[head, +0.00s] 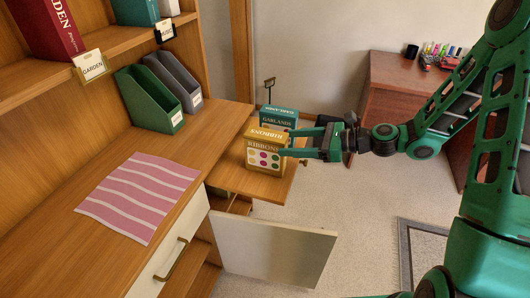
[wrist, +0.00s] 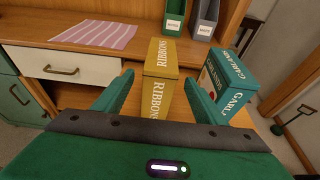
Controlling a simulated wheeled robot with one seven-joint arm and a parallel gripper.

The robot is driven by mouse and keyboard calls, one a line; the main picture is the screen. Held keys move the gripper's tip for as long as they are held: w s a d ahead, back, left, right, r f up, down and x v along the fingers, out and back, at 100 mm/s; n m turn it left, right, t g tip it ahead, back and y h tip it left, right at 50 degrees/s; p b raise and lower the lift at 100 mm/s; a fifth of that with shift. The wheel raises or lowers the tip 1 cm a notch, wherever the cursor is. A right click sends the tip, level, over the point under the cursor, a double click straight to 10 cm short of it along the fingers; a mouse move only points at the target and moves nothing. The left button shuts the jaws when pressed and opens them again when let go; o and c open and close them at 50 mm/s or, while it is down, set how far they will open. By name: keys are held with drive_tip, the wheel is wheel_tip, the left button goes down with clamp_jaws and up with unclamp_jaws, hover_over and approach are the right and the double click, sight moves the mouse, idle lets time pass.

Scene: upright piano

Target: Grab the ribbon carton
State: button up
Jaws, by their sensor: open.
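The ribbon carton (head: 264,153) is a yellow box with "RIBBONS" on it and coloured dots on its front. It stands upright on a small wooden shelf (head: 250,183) beside the wooden counter. My gripper (head: 285,142) is green and reaches in from the right at the carton. In the wrist view, the ribbon carton (wrist: 160,88) stands between the two fingers of my gripper (wrist: 158,95), which are open around it. I cannot tell whether either finger touches it. A teal garlands carton (head: 278,118) stands right behind it; it also shows in the wrist view (wrist: 228,84), outside the right finger.
A pink striped cloth (head: 140,195) lies on the counter. A green file holder (head: 150,98) and a grey one (head: 174,80) stand behind it. A cabinet door (head: 272,249) hangs open below the shelf. A brown desk (head: 400,92) stands at the back right.

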sight(266, 142)
drive_tip(key=x, duration=0.9)
drive_tip(key=shift+w+f, duration=0.1)
drive_tip(key=shift+w, duration=0.05)
drive_tip(key=shift+c, duration=0.4)
drive_tip(key=c, duration=1.3)
